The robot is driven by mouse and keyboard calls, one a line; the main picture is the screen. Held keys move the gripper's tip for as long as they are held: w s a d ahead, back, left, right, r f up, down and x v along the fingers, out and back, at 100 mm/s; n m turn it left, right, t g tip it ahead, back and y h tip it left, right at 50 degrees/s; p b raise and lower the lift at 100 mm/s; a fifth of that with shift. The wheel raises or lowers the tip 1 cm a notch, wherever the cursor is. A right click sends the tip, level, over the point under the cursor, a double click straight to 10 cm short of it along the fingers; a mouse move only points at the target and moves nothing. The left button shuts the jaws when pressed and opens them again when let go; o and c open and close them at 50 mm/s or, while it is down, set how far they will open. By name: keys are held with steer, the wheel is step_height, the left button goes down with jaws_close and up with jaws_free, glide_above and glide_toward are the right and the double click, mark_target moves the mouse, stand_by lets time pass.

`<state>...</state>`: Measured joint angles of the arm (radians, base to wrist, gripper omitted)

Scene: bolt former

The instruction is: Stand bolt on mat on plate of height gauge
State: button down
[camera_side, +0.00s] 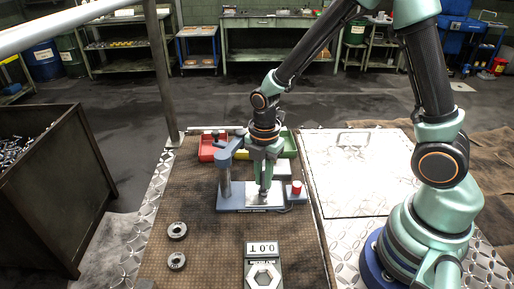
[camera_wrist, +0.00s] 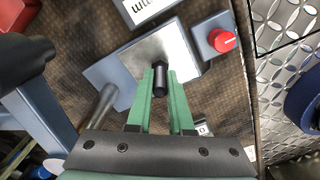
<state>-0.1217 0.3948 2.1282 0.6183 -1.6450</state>
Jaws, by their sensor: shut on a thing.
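The dark bolt (camera_wrist: 160,80) is between the tips of my green gripper (camera_wrist: 161,88) in the wrist view, its round dark end facing the camera. My gripper (camera_side: 264,192) is shut on it and points down over the pale metal plate (camera_wrist: 178,45) of the height gauge (camera_side: 224,184). The gauge has a blue-grey base and a column at its left. In the side view the fingers largely hide the bolt. I cannot tell whether its lower end touches the plate. The brown textured mat (camera_side: 212,245) covers the bench around the gauge.
A red button (camera_side: 296,187) stands at the gauge's right end. Red (camera_side: 209,147) and green (camera_side: 289,145) bins are behind. Two dark rings (camera_side: 177,230) lie at front left. A hexagon device reading 0.0 T (camera_side: 262,248) is in front.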

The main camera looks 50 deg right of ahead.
mark_target(263, 172)
steer(key=c, duration=0.8)
jaws_free()
steer(key=shift+f, duration=0.1)
step_height(263, 172, up, 12)
steer(key=shift+f, duration=0.25)
steer(key=shift+s+d+r+m+t, duration=0.7)
steer(key=shift+s+r+m+t, duration=0.6)
steer(key=shift+m, duration=2.05)
steer(key=shift+s+d+r+m+t, duration=0.7)
steer(key=shift+r+m, duration=1.05)
steer(key=shift+m, duration=1.65)
steer(key=shift+s+d+r+m+t, duration=0.8)
steer(key=shift+s+r+m, duration=0.65)
steer(key=shift+m, duration=1.9)
